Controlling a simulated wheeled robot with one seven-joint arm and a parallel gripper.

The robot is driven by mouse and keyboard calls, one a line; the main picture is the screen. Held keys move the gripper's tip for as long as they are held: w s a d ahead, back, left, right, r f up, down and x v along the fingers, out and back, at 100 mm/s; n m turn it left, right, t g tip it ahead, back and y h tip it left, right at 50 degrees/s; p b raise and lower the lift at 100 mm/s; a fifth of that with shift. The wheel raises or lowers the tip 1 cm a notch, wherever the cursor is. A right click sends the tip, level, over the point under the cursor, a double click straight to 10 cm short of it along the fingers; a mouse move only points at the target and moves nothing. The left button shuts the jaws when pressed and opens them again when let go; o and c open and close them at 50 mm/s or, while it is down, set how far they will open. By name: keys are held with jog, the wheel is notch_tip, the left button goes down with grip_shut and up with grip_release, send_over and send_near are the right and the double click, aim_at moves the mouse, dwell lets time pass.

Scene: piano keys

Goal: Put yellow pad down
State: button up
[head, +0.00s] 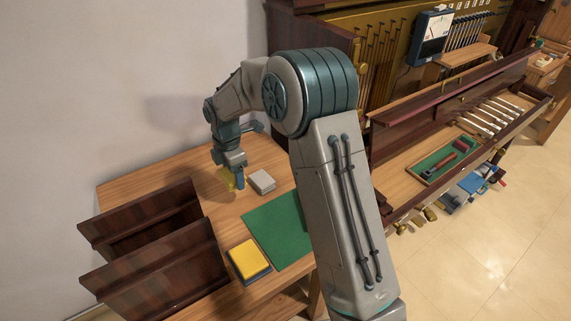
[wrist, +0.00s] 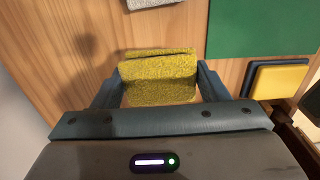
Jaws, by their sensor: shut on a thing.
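The yellow pad (wrist: 158,78) is a rough, textured block held between the two fingers of my gripper (wrist: 158,88) in the wrist view. My gripper is shut on it, one finger at each side. In the head view the yellow pad (head: 228,179) shows partly behind my gripper (head: 236,184), low over the wooden table (head: 135,187). A dark shadow lies on the wood to its left in the wrist view. I cannot tell whether the pad touches the table.
A grey block (head: 262,182) lies just right of my gripper. A green mat (head: 278,229) and a yellow-topped dark blue block (head: 248,260) are nearer the front. Dark wooden panels (head: 150,225) stand at the left. An opened piano with a tool tray (head: 447,162) is at the right.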

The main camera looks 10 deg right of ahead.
jog(key=p, duration=0.3)
send_over(288, 173)
jog(key=f, duration=0.2)
jog(key=shift+a+f, duration=0.2)
jog(key=shift+f, duration=0.15)
notch_tip(288, 173, down, 3)
jog(key=shift+s+f, duration=0.1)
jog(key=shift+f, duration=0.1)
jog(key=shift+d+f, duration=0.2)
jog(key=shift+f, duration=0.35)
jog(key=o, duration=0.9)
jog(key=shift+o, duration=0.2)
